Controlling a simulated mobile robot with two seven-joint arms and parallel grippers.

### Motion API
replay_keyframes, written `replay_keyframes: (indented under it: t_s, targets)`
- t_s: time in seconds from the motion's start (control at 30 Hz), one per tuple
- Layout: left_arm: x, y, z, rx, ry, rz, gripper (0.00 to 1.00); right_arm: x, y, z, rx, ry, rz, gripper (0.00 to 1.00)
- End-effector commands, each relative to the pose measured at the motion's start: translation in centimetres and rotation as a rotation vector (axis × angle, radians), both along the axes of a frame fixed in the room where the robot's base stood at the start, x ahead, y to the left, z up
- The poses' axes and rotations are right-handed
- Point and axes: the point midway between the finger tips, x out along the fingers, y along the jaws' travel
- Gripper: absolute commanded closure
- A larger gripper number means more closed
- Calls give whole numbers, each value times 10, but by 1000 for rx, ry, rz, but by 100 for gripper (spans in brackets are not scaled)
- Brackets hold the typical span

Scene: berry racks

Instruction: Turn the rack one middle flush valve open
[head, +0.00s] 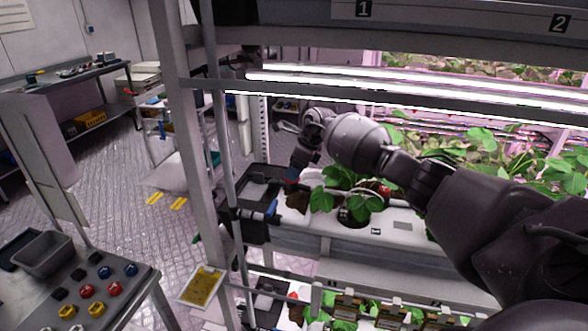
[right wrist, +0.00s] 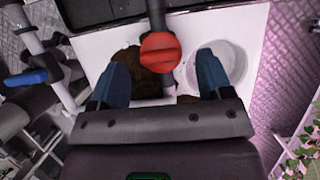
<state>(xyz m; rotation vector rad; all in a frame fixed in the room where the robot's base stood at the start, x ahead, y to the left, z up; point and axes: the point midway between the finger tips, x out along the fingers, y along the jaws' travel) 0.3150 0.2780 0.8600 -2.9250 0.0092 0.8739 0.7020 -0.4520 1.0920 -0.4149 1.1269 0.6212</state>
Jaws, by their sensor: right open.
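A red valve handle (right wrist: 160,52) on a dark upright pipe shows in the right wrist view, in front of a white channel top. My right gripper (right wrist: 163,78) is open, its two blue fingers apart on either side of the handle's line. The fingers do not visibly touch the handle. In the head view my right arm reaches in from the right, and the gripper (head: 292,176) points down at the channel's left end. The red handle is hidden there by the gripper.
Berry plants (head: 345,195) grow close under my right arm. A rack post (head: 185,130) stands left of the gripper. A lower tier has another red part (head: 293,296).

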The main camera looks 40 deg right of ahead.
Motion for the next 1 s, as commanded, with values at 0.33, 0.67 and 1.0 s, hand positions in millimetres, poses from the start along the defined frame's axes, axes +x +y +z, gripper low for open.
replay_keyframes:
  t_s: [0.33, 0.67, 1.0]
  targets:
    - [-1, 0, 1, 0, 4, 0, 57, 5, 4, -15, 1, -1, 0, 28]
    - [-1, 0, 1, 0, 4, 0, 57, 5, 4, -15, 0, 0, 1, 55]
    - [-1, 0, -1, 0, 2, 0, 57, 5, 4, -15, -1, -1, 10, 77]
